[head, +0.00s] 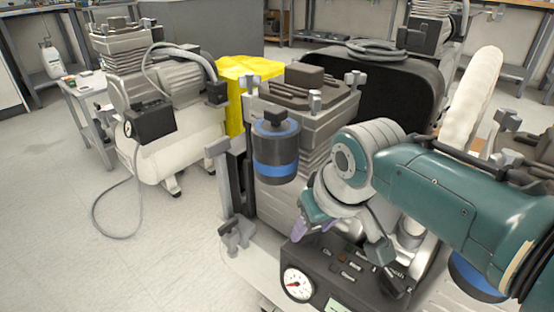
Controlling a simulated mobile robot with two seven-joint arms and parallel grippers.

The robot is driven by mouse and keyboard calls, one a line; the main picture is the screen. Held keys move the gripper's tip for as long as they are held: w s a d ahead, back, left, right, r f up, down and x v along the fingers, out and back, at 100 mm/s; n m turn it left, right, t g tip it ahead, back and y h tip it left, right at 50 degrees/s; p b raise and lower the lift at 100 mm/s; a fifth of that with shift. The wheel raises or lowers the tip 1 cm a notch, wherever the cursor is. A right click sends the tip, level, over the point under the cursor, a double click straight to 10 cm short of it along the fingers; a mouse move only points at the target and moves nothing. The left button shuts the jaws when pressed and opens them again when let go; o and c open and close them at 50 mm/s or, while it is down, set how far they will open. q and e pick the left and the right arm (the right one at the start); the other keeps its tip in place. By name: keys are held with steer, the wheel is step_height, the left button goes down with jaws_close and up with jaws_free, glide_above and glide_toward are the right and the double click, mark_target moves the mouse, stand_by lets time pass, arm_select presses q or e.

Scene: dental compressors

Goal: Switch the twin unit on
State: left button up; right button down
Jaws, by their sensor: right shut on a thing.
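The twin unit (316,110) stands in the middle of the head view, a grey compressor with a blue-banded dark cylinder (276,150) at its front. Its dark control panel (322,266) carries a round white gauge (298,284), a row of small switches and a pale display at the lower edge. My right gripper (314,226) comes in from the right and points down just above the panel's upper left edge. The wrist hides part of the unit. My left gripper is out of view.
A cream-tanked compressor (180,140) with a grey hose stands at the left. The floor at lower left is clear except for a hose loop.

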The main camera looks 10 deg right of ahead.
steer(key=m+h, duration=0.1)
steer(key=m, duration=0.1)
steer(key=shift+a+m, duration=0.15)
steer(key=shift+m, duration=0.25)
steer(key=m+h, duration=0.1)
steer(key=m, duration=0.1)
steer(key=shift+f+m, duration=0.1)
steer(key=shift+m, duration=0.3)
steer(key=m+h+b, duration=0.1)
steer(key=m+b, duration=0.1)
steer(key=m, duration=0.1)
steer(key=shift+a+f+g+b, duration=0.1)
steer(key=shift+a+g+b, duration=0.05)
steer(key=shift+g+b, duration=0.25)
steer(key=shift+m+g+h+b, duration=0.55)
steer(key=shift+m+b, duration=0.9)
steer(key=shift+m, duration=0.45)
steer(key=shift+w, duration=0.1)
steer(key=shift+c, duration=1.4)
jaws_free()
steer(key=shift+r, duration=0.2)
